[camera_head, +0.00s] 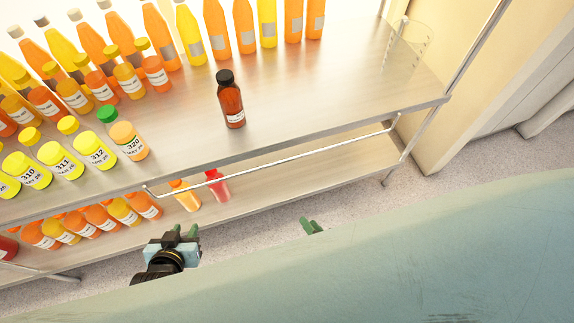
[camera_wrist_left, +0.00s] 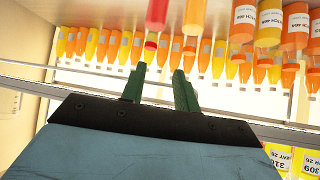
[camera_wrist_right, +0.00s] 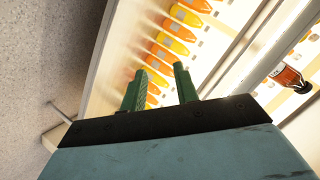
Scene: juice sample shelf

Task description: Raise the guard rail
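The guard rail (camera_head: 272,158) is a thin pale metal bar with bent ends. In the head view it runs along and just below the front edge of the upper shelf (camera_head: 330,110). My left gripper (camera_head: 182,232) is below the rail's left end in the picture and apart from it. In the left wrist view its two green fingers (camera_wrist_left: 160,88) are spread with nothing between them. My right gripper (camera_head: 312,226) is below the rail's right half, mostly hidden by a teal part in front. In the right wrist view its fingers (camera_wrist_right: 158,88) are apart and empty.
A dark brown bottle (camera_head: 230,98) stands alone on the upper shelf. Several numbered bottles with yellow caps (camera_head: 62,158) stand near its front left edge. A red bottle (camera_head: 217,186) and orange bottles stand on the lower shelf. A clear beaker (camera_head: 405,45) stands at the right.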

